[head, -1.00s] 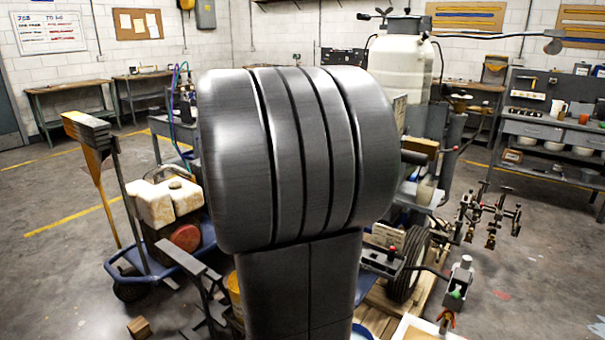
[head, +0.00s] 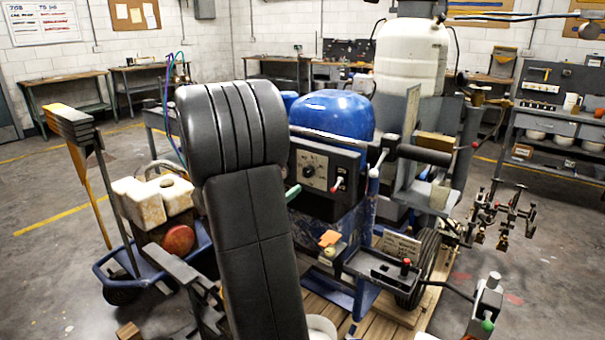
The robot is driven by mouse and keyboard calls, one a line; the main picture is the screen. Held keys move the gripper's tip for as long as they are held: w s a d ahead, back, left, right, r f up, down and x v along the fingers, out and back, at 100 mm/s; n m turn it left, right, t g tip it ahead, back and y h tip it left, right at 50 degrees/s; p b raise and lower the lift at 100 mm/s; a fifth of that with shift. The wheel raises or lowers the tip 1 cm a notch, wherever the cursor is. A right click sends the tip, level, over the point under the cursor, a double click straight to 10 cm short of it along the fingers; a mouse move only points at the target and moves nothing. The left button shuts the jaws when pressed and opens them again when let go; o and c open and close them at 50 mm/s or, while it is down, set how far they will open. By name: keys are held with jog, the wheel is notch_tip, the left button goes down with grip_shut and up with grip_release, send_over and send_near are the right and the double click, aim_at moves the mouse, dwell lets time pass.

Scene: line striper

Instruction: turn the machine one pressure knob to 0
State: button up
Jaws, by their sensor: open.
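The line striper (head: 335,114) has a blue rounded cover and a dark control panel in the middle of the head view. A black knob (head: 309,170) sits on a pale dial plate on that panel. The dial marks are too small to read, so I cannot tell its setting. My gripper is not in view.
A white tank (head: 411,55) stands behind the striper. A blue cart with an engine and cream fuel tank (head: 150,200) is at left. Spray fittings (head: 502,211) hang at right. A lever with a red knob (head: 406,263) is in front. Open floor lies at far left.

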aim_at(307, 173)
jog(key=p+x, duration=0.1)
jog(key=x, duration=0.8)
jog(key=shift+p, duration=0.4)
jog(key=c, duration=1)
